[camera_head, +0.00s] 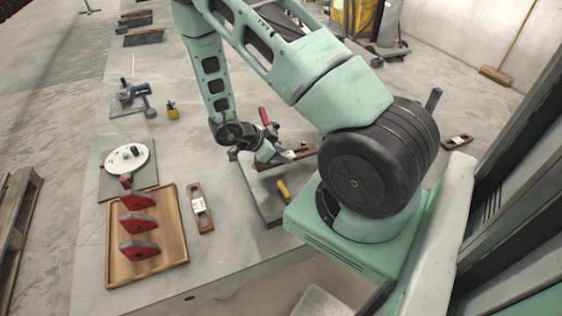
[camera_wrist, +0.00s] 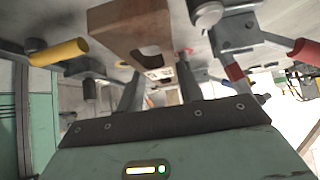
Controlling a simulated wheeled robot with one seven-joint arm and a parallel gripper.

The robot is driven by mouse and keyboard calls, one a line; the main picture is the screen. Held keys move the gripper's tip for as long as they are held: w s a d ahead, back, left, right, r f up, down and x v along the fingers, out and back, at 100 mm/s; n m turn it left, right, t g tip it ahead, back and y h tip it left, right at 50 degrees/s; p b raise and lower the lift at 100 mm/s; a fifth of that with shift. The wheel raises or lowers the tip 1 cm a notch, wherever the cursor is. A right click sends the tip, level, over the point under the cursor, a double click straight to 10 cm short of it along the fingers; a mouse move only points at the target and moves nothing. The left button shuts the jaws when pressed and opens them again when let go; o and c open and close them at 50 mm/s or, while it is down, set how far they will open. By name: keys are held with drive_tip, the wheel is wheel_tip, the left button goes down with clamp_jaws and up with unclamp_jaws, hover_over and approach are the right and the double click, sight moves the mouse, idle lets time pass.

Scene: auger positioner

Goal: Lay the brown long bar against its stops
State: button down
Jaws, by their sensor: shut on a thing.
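The brown long bar (camera_head: 285,159) is at the grey fixture plate (camera_head: 262,198), partly hidden by my gripper (camera_head: 284,154) in the head view. In the wrist view the brown bar (camera_wrist: 128,28) runs away from between my fingers, with a slot and a white label near them. My gripper (camera_wrist: 160,80) is shut on the bar. A red-handled clamp (camera_head: 265,118) stands at the back of the fixture, and a yellow handle (camera_head: 283,190) is in front. The wrist view shows the yellow handle (camera_wrist: 58,52) at left and a red handle (camera_wrist: 305,51) at right. I cannot tell whether the bar touches its stops.
A second slotted brown bar (camera_head: 200,209) with a white label lies on the table. A wooden tray (camera_head: 160,276) with red pieces and a white disc (camera_head: 128,157) are at left. Bare table lies between.

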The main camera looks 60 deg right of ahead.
drive_tip(key=shift+f, duration=1.8)
drive_tip(key=shift+f, duration=0.1)
drive_tip(key=c, duration=0.9)
unclamp_jaws()
